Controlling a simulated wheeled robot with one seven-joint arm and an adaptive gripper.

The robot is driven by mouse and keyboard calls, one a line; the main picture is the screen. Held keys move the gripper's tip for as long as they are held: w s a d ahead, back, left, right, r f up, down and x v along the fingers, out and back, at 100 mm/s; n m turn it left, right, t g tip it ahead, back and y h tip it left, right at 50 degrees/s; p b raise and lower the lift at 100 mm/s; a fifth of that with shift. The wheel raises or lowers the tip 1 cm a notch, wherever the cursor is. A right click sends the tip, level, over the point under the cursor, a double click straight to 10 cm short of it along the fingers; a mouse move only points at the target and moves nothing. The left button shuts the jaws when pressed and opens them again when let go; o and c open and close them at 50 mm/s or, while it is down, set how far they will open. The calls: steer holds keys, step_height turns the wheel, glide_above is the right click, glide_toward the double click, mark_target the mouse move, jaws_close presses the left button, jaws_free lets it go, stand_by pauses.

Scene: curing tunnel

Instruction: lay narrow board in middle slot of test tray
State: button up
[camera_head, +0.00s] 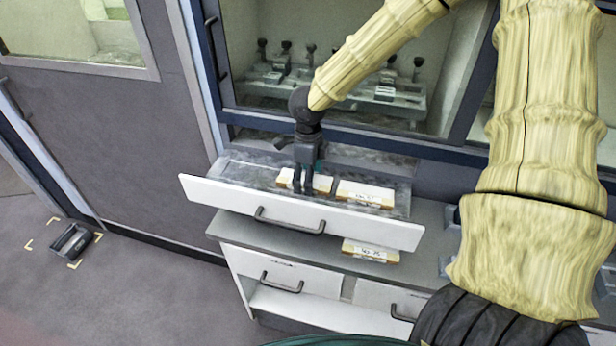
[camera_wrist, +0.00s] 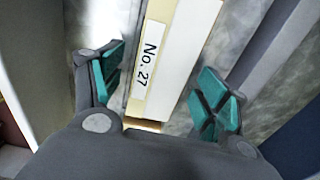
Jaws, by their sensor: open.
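My gripper (camera_head: 303,187) points down into an open drawer, over the left one of two cream boxes there. In the wrist view its teal-padded fingers (camera_wrist: 165,90) are open, one on each side of this box (camera_wrist: 180,50), whose label reads "No. 27". The box lies between the fingers, and I cannot tell whether either finger touches it. Behind the glass, a grey tray-like fixture (camera_head: 415,103) holds pale flat pieces and dark upright knobs. I cannot tell which piece is the narrow board, or make out a middle slot.
A second labelled box (camera_head: 366,193) lies to the right in the drawer (camera_head: 234,172). Another box (camera_head: 370,250) sits on the counter below the drawer front. A dark bin (camera_head: 70,243) stands on the floor at left between yellow corner marks; the floor around it is clear.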

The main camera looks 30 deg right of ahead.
step_height(320, 180, up, 12)
steer(key=b, duration=0.3)
stand_by(0.4)
steer(key=shift+s, duration=0.1)
stand_by(1.1)
